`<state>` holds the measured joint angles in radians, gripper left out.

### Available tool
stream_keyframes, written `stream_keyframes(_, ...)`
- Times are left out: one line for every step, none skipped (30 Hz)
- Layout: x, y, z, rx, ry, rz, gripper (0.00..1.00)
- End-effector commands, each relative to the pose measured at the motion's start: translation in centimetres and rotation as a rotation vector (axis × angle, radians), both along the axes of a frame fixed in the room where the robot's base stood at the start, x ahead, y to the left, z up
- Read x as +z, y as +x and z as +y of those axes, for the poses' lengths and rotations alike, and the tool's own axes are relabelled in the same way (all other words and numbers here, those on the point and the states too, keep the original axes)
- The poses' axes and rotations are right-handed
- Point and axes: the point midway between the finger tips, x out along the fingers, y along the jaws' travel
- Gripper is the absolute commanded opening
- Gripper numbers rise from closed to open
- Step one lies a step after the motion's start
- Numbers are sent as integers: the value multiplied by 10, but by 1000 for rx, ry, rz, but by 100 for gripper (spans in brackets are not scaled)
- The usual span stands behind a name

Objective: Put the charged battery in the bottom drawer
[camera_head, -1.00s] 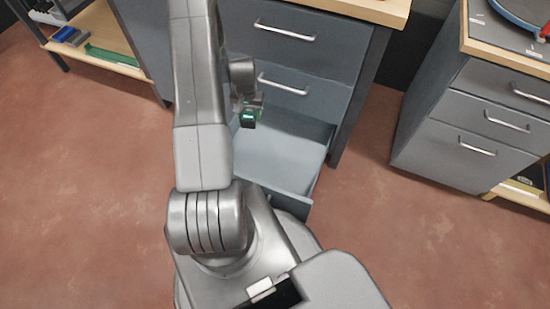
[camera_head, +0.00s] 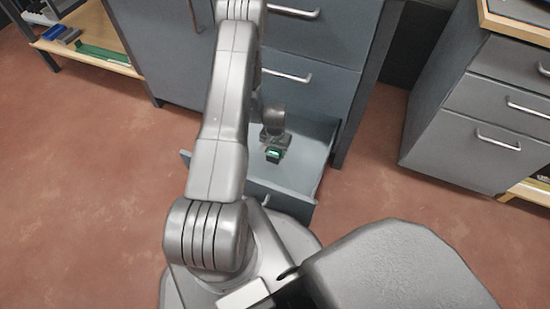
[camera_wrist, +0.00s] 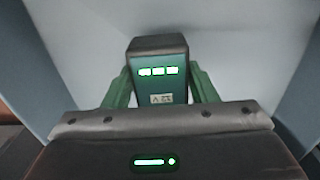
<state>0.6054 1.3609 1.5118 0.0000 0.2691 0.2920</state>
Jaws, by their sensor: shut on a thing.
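The battery (camera_wrist: 160,85) is a dark block with lit green bars and a small label. In the wrist view it sits between the green fingers of my gripper (camera_wrist: 160,92), which is shut on it. In the head view the battery (camera_head: 273,155) hangs below my gripper (camera_head: 274,146), over the open bottom drawer (camera_head: 312,165). The drawer is pulled out, with a pale, empty-looking floor where it shows. My arm hides its left part. A gap between battery and drawer floor is hard to judge.
Closed drawers with bar handles (camera_head: 290,75) are above the open one. Another grey drawer cabinet (camera_head: 480,120) stands at the right. A low wooden shelf (camera_head: 85,50) with a green item is at the upper left. Bare floor (camera_head: 80,180) lies to the left.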

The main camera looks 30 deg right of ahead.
Motion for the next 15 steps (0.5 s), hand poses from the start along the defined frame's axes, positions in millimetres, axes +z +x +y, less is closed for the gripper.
stream_keyframes(-10,0,0,0,0,0,19)
stream_keyframes(-13,0,0,1,0,0,19)
stream_keyframes(-15,0,0,1,1,1,19)
stream_keyframes(-17,0,0,1,0,0,19)
stream_keyframes(-19,0,0,1,0,0,19)
stream_keyframes(-21,0,0,1,0,0,19)
stream_keyframes(-24,0,0,1,-1,-1,19)
stream_keyframes(-28,0,0,1,-1,-1,19)
stream_keyframes(-34,0,0,1,0,0,19)
stream_keyframes(-39,0,0,1,0,0,19)
stream_keyframes(-44,0,0,1,0,0,19)
stream_keyframes(-49,0,0,1,0,0,19)
stream_keyframes(-52,0,0,1,0,0,19)
stream_keyframes(-55,0,0,1,0,0,19)
stream_keyframes(-56,0,0,1,-1,-1,19)
